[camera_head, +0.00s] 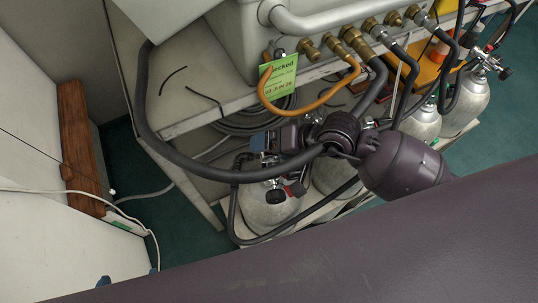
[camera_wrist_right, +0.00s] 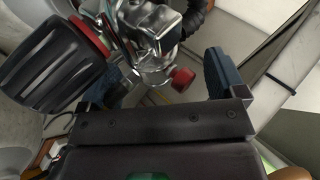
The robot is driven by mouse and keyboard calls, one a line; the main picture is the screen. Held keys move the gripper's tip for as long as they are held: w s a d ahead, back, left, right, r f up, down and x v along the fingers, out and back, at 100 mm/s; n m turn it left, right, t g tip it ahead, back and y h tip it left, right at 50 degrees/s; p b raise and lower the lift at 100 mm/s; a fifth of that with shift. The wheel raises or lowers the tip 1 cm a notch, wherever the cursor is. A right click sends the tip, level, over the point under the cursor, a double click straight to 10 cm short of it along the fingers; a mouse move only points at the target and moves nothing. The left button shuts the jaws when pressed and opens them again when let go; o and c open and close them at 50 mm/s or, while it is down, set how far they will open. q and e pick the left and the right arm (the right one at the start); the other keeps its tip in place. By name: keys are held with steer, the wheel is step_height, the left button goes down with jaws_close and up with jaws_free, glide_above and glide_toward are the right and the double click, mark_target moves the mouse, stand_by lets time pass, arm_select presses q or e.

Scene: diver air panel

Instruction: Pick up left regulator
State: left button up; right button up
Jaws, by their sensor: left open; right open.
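The left regulator (camera_head: 276,195) sits on top of the leftmost silver cylinder (camera_head: 265,220) in the head view, with a black knob and red parts. My right gripper (camera_head: 266,148) is over it, partly hidden by a hose and its own wrist. In the right wrist view the chrome regulator body (camera_wrist_right: 152,35), with a red-ringed black knob, lies ahead of and partly between the blue fingers of the open right gripper (camera_wrist_right: 165,82). I cannot tell whether they touch it. My left gripper (camera_head: 128,277) is open at the bottom left, only its blue fingertips showing.
A thick black hose (camera_head: 150,110) loops from the panel past my right wrist. A green tag (camera_head: 279,76) and orange hose (camera_head: 300,110) hang above. More cylinders (camera_head: 467,100) stand right. A wooden post (camera_head: 78,140) is at left; green floor (camera_head: 120,160) lies between.

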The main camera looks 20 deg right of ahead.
steer(key=shift+w+a+f, duration=0.2)
steer(key=shift+a+f, duration=0.15)
steer(key=shift+f, duration=0.1)
steer(key=shift+w+a+f, duration=0.15)
steer(key=shift+a, duration=0.05)
steer(key=c, duration=1.3)
steer(key=shift+r+p, duration=1.25)
steer(key=shift+r, duration=3.9)
steer(key=shift+c, duration=0.2)
